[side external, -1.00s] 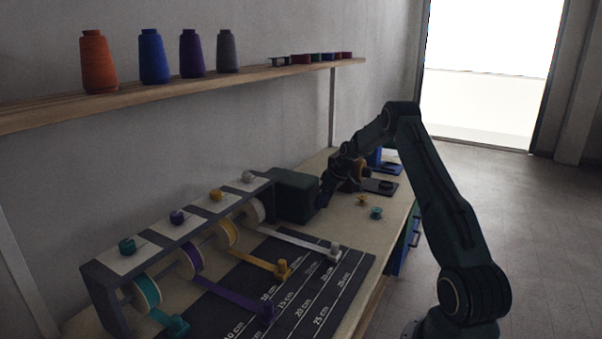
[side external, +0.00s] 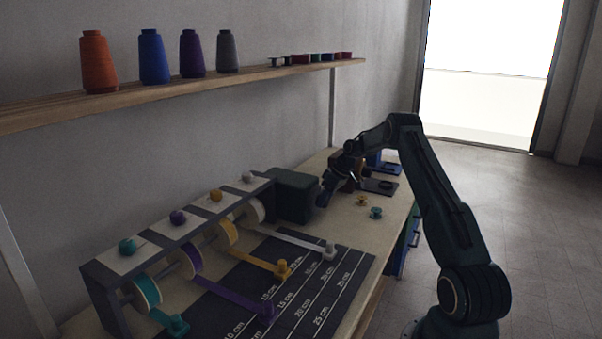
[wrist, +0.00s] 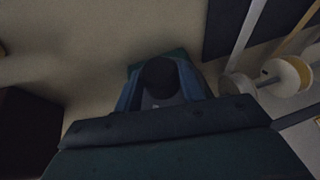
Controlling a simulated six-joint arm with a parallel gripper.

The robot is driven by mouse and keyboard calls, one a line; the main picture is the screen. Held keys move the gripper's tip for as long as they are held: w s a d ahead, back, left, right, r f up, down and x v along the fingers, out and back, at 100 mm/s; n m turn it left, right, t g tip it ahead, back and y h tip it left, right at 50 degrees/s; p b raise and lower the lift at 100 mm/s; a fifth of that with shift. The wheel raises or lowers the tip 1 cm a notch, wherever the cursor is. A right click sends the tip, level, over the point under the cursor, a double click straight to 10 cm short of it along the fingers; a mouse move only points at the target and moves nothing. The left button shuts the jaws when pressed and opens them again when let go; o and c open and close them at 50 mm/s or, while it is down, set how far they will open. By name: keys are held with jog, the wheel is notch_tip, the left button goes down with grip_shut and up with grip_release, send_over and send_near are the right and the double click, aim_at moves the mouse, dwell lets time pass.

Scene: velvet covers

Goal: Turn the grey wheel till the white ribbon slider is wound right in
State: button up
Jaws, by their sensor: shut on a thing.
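The white ribbon (side external: 287,239) runs from its spool (side external: 253,211) at the rack's far end to a pale slider (side external: 329,250) on the dark measuring mat. The slider is still well away from the spool. My gripper (side external: 322,198) is at the right end of the dark green box (side external: 293,194). In the wrist view my gripper (wrist: 161,92) is shut, its two fingers on either side of a dark grey round part (wrist: 160,76), apparently the grey wheel. In the side view the wheel is hidden by my gripper.
Yellow (side external: 283,268), purple (side external: 266,310) and teal (side external: 177,326) sliders lie on their ribbons nearby. Two small spools (side external: 376,213) (side external: 361,200) stand on the table beside my arm. A dark holder (side external: 379,186) stands behind. A shelf (side external: 200,85) with thread cones hangs above.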

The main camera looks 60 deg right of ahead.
jog(key=shift+w+y, duration=0.3)
jog(key=shift+y, duration=0.1)
jog(key=shift+s+y, duration=0.2)
jog(key=shift+y, duration=0.1)
jog(key=o, duration=1)
jog(key=shift+c, duration=0.2)
jog(key=shift+w+r, duration=0.1)
jog(key=shift+a+h, duration=0.15)
jog(key=shift+h, duration=1.05)
jog(key=shift+s+r+h, duration=0.15)
jog(key=shift+s+h, duration=0.1)
jog(key=shift+h, duration=0.05)
jog(key=v, duration=1.3)
jog(key=shift+r, duration=0.15)
